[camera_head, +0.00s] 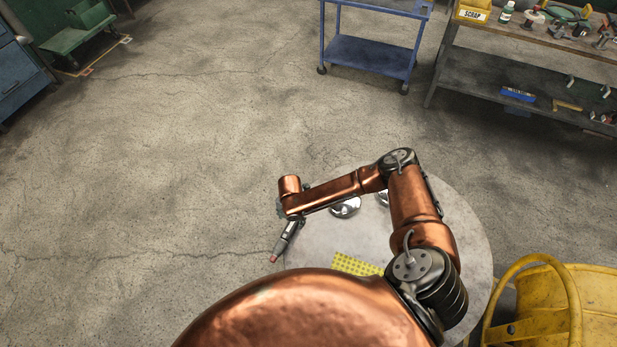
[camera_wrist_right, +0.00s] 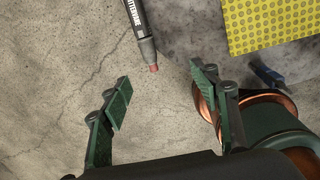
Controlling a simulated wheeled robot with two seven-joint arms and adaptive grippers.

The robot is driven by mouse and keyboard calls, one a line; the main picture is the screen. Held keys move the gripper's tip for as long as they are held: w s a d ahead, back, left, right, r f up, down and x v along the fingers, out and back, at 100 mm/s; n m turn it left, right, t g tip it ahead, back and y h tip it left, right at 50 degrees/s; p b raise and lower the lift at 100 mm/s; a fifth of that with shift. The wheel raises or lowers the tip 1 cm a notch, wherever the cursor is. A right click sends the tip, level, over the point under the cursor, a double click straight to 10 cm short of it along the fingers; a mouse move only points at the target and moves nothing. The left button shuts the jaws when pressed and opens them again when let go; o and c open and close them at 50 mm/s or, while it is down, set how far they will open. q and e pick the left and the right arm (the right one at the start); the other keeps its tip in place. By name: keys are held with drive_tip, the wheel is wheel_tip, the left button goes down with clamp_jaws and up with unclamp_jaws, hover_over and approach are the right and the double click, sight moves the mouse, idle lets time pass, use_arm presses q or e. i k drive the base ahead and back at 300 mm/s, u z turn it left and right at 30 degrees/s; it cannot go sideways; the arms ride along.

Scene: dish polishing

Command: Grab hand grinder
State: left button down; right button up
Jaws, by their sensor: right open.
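The hand grinder (camera_head: 287,238) is a slim dark and grey tool with a reddish tip, at the left edge of the round table in the head view. In the right wrist view the grinder (camera_wrist_right: 139,28) shows at the top, tip toward me, beyond the fingertips; its far end is cut off. My right gripper (camera_wrist_right: 161,84) has its two green fingers apart, with nothing between them. In the head view the right gripper (camera_head: 281,207) is small and partly hidden by my copper wrist, close to the grinder's upper end. My left gripper is not in view.
The round grey table (camera_head: 466,232) carries a yellow dotted sheet (camera_head: 355,265) and shiny metal pieces (camera_head: 345,208), partly behind my arm. A yellow bin (camera_head: 590,300) stands right of it. A blue cart (camera_head: 370,55) and a workbench (camera_head: 540,40) stand behind. The floor at left is clear.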

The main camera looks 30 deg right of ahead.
sight(285, 237)
drive_tip(key=k, duration=1.1)
drive_tip(key=u, duration=0.1)
